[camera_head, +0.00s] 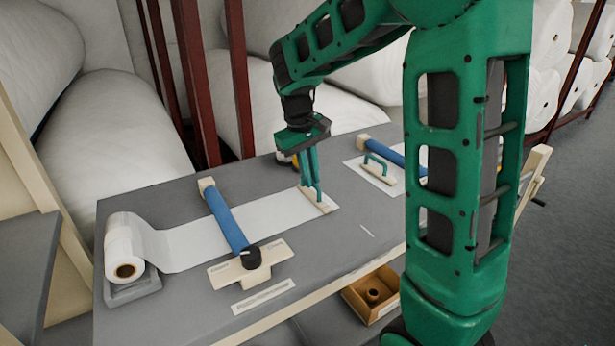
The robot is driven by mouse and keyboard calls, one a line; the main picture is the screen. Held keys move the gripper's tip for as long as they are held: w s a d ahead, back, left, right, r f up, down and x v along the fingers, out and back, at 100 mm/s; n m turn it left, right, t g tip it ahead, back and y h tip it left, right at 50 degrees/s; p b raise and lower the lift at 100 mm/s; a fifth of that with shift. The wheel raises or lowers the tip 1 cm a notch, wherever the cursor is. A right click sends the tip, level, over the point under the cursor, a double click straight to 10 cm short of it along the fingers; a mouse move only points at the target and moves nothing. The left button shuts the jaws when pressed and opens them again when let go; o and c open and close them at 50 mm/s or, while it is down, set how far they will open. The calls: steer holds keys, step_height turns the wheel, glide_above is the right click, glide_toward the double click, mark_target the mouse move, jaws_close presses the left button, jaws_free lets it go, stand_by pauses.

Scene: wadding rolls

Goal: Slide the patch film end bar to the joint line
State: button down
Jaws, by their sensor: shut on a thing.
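A pale patch film (185,243) runs from a roll (124,255) at the left of the grey table, under a blue roller bar (228,222), to a light wooden end bar (325,205). My gripper (315,190) points down and is shut on the end bar's green handle, and the bar lies at the table surface. A short white line (367,230) is marked on the table to the right of the end bar, apart from it; I cannot tell if it is the joint line.
A second sheet with a green-handled wooden bar (378,174) and blue roller lies behind right, partly hidden by my arm. An open box (372,294) sits below the front edge.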

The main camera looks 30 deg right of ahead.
steer(key=shift+d, duration=0.3)
steer(key=c, duration=1.8)
jaws_free()
steer(key=shift+d, duration=0.1)
step_height(320, 180, up, 10)
steer(key=a, duration=0.2)
steer(key=shift+a+r, duration=0.15)
steer(key=shift+r, duration=0.1)
steer(key=s+d+f+m, duration=0.2)
steer(key=s+d, duration=0.2)
steer(key=s, duration=0.4)
steer(key=s+d+f+m, duration=0.2)
steer(key=s+d, duration=0.2)
steer(key=s, duration=0.4)
steer(key=s+f+m+y, duration=0.1)
steer(key=s+f, duration=0.2)
steer(key=s, duration=0.4)
steer(key=s+a+f+m+y, duration=0.1)
steer(key=s+f+m, duration=0.1)
steer(key=s+f, duration=0.2)
steer(key=s, duration=0.3)
steer(key=shift+s+a+f, duration=0.15)
steer(key=shift+s+a, duration=0.05)
steer(key=shift+a, duration=0.05)
